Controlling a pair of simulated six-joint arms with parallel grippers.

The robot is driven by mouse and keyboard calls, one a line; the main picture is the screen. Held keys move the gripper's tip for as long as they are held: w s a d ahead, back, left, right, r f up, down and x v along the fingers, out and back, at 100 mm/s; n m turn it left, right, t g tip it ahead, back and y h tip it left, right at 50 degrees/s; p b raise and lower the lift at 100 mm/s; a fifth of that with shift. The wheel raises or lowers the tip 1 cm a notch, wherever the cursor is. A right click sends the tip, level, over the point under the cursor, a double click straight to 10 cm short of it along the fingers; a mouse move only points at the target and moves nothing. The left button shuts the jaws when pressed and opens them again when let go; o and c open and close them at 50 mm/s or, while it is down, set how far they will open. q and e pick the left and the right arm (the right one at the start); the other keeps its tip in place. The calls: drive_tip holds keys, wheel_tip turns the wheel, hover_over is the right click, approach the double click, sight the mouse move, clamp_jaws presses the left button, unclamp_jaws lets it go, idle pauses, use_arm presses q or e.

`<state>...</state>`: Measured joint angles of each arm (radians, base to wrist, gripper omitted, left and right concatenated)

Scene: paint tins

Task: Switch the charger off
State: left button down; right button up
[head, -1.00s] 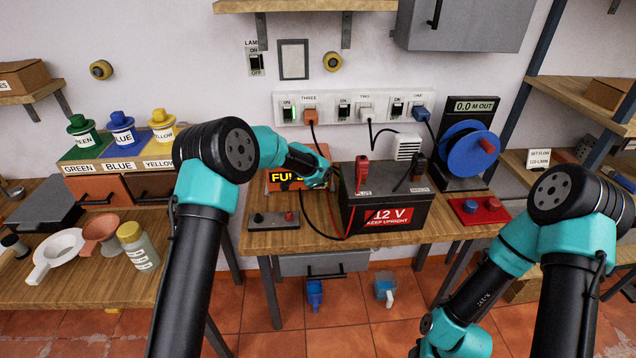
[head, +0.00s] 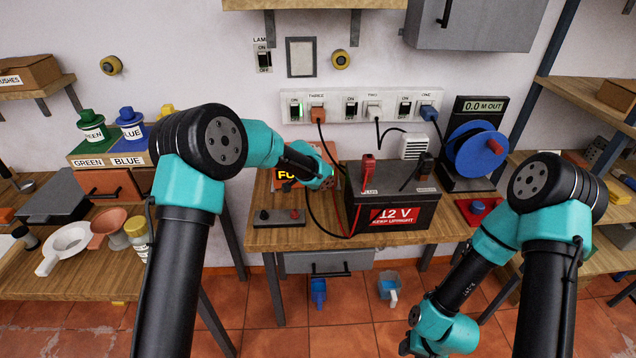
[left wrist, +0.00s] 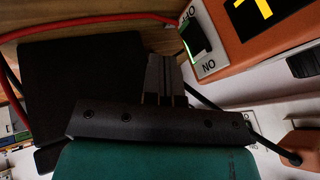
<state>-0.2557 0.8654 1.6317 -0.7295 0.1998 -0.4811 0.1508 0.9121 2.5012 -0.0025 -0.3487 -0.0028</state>
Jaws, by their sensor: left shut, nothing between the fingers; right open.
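The charger (head: 287,173) is an orange box with a yellow-lettered display, left of the black 12 V battery (head: 375,190). My left arm partly hides it, and the display shows "FU". In the left wrist view the charger (left wrist: 225,55) fills the upper right. Its rocker switch (left wrist: 197,38), dark with a green edge, has an "ON" mark that appears upside down. My left gripper (left wrist: 166,80) is shut and empty, its fingertips close to the switch. I cannot tell whether they touch. My right gripper (head: 412,345) is open, low at the front, well away from the charger.
A white power strip (head: 335,107) on the wall holds plugs and switches; the switch of socket three glows green. Red and black leads run by the battery. A small control box (head: 279,218) sits in front of the charger. A blue reel (head: 470,150) stands at right.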

use_arm(q)
drive_tip(key=v, duration=0.7)
drive_tip(key=shift+r, duration=0.15)
drive_tip(key=shift+s+d+f, duration=0.1)
drive_tip(key=shift+f, duration=0.25)
drive_tip(key=shift+s+d+f, duration=0.15)
drive_tip(key=shift+f, duration=0.15)
drive_tip(key=shift+w+f, duration=0.1)
drive_tip(key=shift+f, duration=0.05)
drive_tip(key=x, duration=1)
drive_tip(key=shift+w+a, duration=0.15)
drive_tip(key=shift+w, duration=0.55)
drive_tip(key=shift+w+a+f, duration=0.15)
drive_tip(key=shift+w, duration=1)
